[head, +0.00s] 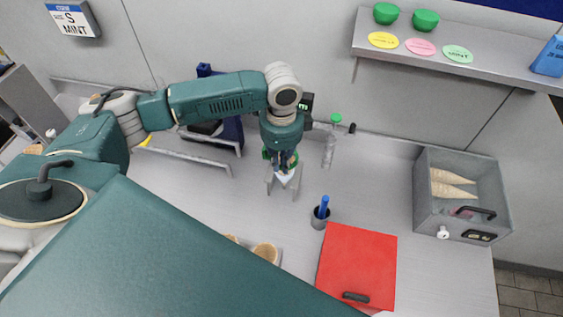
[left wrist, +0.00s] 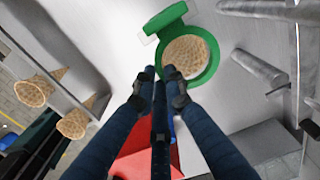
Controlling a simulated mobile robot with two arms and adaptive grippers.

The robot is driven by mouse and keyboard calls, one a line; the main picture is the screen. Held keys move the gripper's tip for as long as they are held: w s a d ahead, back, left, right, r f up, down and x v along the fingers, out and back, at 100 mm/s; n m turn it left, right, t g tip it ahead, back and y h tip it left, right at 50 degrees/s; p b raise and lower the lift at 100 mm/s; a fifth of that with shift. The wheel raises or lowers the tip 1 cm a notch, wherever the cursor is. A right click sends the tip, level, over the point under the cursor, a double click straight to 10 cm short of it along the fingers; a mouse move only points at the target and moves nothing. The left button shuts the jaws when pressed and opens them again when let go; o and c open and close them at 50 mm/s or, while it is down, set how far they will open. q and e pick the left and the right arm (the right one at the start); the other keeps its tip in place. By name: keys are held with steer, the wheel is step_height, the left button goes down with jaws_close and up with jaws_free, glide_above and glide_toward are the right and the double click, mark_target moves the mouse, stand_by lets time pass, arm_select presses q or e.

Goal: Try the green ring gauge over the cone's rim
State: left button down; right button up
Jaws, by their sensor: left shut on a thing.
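The green ring gauge (left wrist: 210,72) shows in the left wrist view with a flat green tab at its upper left. Inside its opening I see the round, waffle-patterned top of a cone (left wrist: 186,56). The ring surrounds the cone's rim as seen from above; I cannot tell how low it sits. My left gripper (left wrist: 158,74) has its fingertips together at the ring's near edge, shut on the gauge. In the head view my left gripper (head: 283,163) points down over a small grey stand (head: 296,186), hiding most of the cone and gauge. My right gripper is not in view.
A grey bin (head: 425,200) with cones is at the right. A clear green-capped bottle (head: 331,150) stands behind the stand.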

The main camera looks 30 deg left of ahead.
arm_select(q)
steer(key=shift+f, duration=0.4)
stand_by(0.6)
steer(key=shift+r, duration=0.4)
steer(key=shift+f, duration=0.4)
stand_by(1.8)
steer(key=c, duration=1.7)
jaws_free()
steer(key=shift+c, duration=0.2)
step_height(320, 180, up, 12)
steer(key=shift+s, duration=0.1)
